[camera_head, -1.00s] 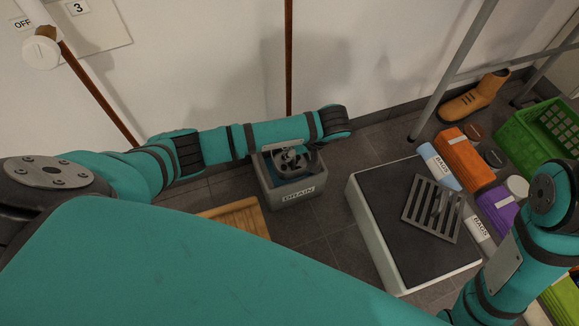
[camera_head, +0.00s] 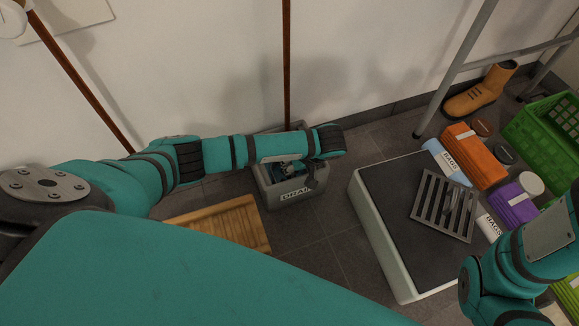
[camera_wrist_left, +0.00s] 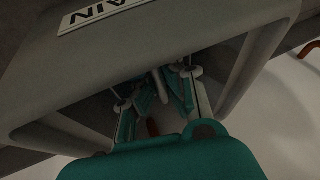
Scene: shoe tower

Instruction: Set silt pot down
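My left arm reaches over the grey drain box (camera_head: 292,194), which stands on the floor by the wall. My left gripper (camera_head: 289,169) is low in the box opening, partly hidden by my forearm. In the left wrist view the gripper (camera_wrist_left: 160,88) points down into the box, its teal fingers around or beside a small pale piece; whether they grip it is unclear. I cannot clearly make out the silt pot; the inside of the box is dark and mostly covered. My right arm is at the lower right; its gripper is out of view.
A low platform with a dark top (camera_head: 382,200) holds a grey slotted grate (camera_head: 430,200). A wooden slatted board (camera_head: 225,222) lies left of the box. Orange (camera_head: 474,160) and purple bundles, a boot (camera_head: 480,92) and a green crate (camera_head: 548,128) stand right. Bare floor lies between box and platform.

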